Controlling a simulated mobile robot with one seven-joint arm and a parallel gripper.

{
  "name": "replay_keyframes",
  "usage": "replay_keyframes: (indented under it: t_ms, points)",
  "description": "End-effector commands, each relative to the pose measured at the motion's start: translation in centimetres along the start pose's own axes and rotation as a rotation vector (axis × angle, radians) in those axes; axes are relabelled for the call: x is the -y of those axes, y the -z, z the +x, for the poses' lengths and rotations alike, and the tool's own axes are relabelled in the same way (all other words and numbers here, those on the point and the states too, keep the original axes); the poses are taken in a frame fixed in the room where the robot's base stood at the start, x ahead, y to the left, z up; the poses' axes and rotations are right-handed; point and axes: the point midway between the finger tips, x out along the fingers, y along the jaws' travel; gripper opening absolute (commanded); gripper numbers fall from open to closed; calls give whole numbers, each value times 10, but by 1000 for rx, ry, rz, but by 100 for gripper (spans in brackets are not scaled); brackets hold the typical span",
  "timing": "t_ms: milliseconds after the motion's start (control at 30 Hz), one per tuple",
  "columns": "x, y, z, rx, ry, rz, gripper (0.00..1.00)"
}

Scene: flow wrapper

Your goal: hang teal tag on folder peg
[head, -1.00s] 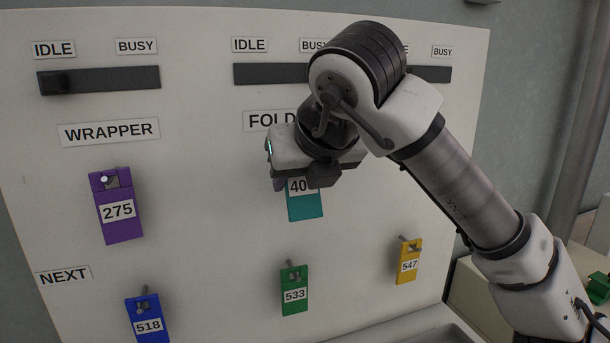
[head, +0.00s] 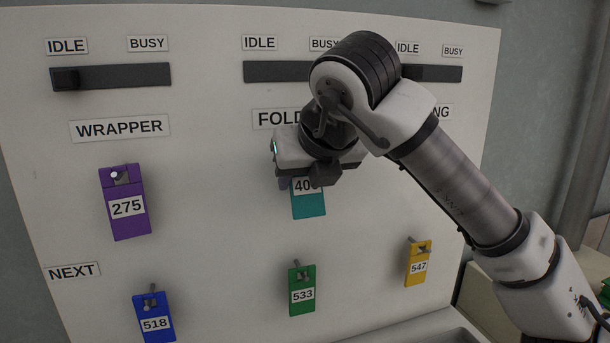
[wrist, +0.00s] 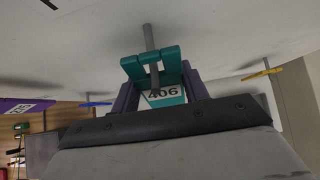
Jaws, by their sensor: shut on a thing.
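The teal tag (head: 309,205), numbered 406, hangs below my gripper (head: 303,183) under the FOLD... sign (head: 277,118) in the head view. In the wrist view my gripper (wrist: 160,84) is shut on the teal tag (wrist: 170,56), one purple finger at each side. A grey peg (wrist: 149,38) sticks out of the board there. It appears to run through the opening at the tag's top, its end showing over the tag. In the head view my gripper hides this peg and the tag's top.
The board (head: 220,220) carries a purple tag (head: 125,205) on a peg at left. Blue (head: 154,315), green (head: 302,292) and yellow (head: 418,265) tags hang on lower pegs. Dark slider tracks (head: 115,75) run along the top. Bare board lies between the tags.

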Motion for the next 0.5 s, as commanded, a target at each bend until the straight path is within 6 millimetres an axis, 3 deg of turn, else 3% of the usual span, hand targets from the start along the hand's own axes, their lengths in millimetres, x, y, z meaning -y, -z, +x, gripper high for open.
replay_keyframes:
  t_ms: [200, 233, 400, 500]
  points:
    - [0, 0, 0, 0, 0, 0, 20]
    - [0, 0, 0, 0, 0, 0, 47]
    - [0, 0, 0, 0, 0, 0, 69]
    - [0, 0, 0, 0, 0, 0, 70]
